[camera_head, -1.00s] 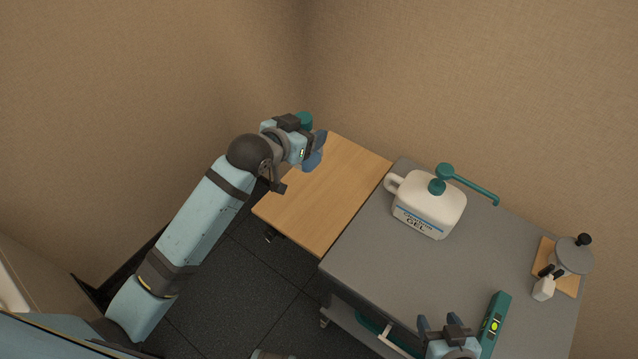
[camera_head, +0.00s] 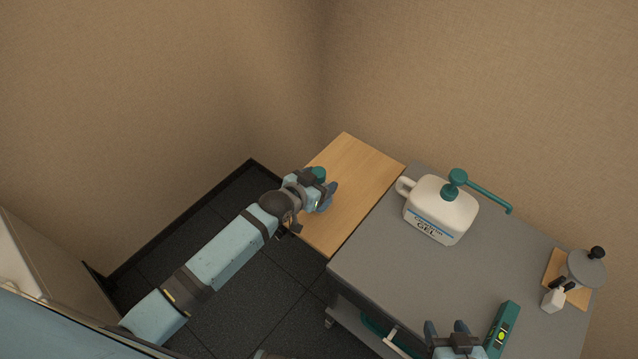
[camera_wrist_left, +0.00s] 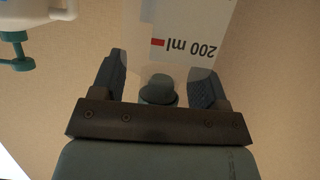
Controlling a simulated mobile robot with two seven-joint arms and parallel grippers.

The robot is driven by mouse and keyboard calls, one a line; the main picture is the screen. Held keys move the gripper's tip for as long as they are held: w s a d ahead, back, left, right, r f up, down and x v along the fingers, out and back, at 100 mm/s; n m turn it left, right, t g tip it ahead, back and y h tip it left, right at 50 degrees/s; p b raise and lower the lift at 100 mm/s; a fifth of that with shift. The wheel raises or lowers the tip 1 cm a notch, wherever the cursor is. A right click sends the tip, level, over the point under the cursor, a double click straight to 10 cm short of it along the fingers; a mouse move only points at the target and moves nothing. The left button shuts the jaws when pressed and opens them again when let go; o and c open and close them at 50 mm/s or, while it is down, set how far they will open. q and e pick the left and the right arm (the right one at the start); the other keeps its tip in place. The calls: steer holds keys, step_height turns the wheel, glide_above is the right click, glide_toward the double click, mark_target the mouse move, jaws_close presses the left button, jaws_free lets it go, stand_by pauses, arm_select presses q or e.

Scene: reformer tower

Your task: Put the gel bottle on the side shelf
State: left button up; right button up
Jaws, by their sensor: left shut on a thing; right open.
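My left gripper (camera_head: 326,194) is over the left part of the wooden side shelf (camera_head: 358,180). It is shut on a pale bottle marked "200 ml" (camera_wrist_left: 190,35); in the head view a teal part (camera_head: 319,174) shows beside the gripper. Most of this bottle is hidden, and I cannot tell whether it touches the shelf. A large white jug labelled GEL (camera_head: 440,210), with a teal pump, stands on the grey cart top; part of it also shows in the left wrist view (camera_wrist_left: 25,15). My right gripper (camera_head: 446,331) is open at the cart's front edge.
The grey cart top (camera_head: 400,270) adjoins the shelf's right side. A teal level-like tool (camera_head: 502,328) lies beside the right gripper. A grey lidded pot (camera_head: 585,268) and a small white bottle (camera_head: 553,299) are at the right. The shelf's visible right part is bare. Walls close off the back.

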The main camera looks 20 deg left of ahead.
arm_select(q)
steer(key=shift+f, duration=0.65)
arm_select(e)
steer(key=shift+a, duration=0.1)
arm_select(q)
steer(key=shift+f, duration=0.1)
steer(key=o, duration=1.2)
steer(key=shift+c, duration=0.2)
arm_select(e)
steer(key=shift+f, duration=0.2)
